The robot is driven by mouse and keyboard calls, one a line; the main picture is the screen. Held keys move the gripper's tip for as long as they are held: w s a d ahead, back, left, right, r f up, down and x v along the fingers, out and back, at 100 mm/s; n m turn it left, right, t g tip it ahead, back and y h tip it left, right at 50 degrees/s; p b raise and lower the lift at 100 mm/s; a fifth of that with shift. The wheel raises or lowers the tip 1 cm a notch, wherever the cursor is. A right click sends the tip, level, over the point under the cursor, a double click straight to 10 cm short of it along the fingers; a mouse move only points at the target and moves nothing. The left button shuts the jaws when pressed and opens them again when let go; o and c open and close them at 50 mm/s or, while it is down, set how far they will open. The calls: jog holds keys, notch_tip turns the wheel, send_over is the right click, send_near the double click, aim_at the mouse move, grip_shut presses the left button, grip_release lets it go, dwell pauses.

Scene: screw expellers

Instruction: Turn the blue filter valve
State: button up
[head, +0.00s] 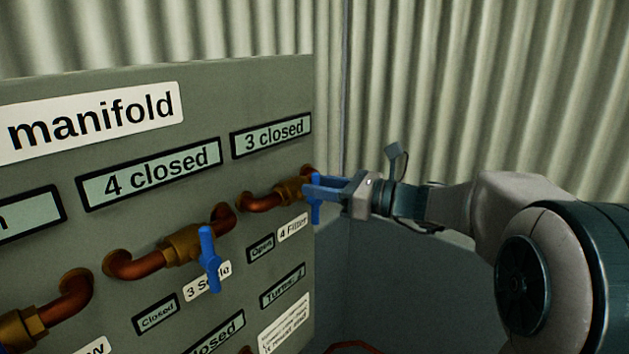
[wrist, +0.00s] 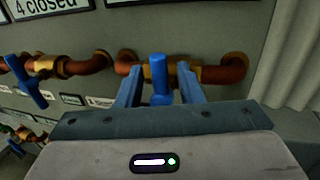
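The blue filter valve handle (wrist: 159,78) sits on a brass body and copper pipe at the panel's right end. In the head view the handle (head: 315,205) is partly hidden by my fingers. The "4 Filter" label (head: 293,228) is below it. My gripper (wrist: 158,84) is open, with one blue finger on each side of the handle. In the wrist view a gap shows between the handle and each finger. My gripper (head: 324,188) reaches in from the right in the head view.
A second blue valve handle (head: 209,258), by the "3 Scale" label (head: 207,281), is to the left. The grey manifold panel (head: 220,100) carries displays reading "4 closed" (head: 152,174) and "3 closed" (head: 272,136). A corrugated wall (head: 450,80) stands behind.

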jog(key=shift+w+a, duration=0.3)
jog(key=shift+a, duration=0.35)
grip_shut()
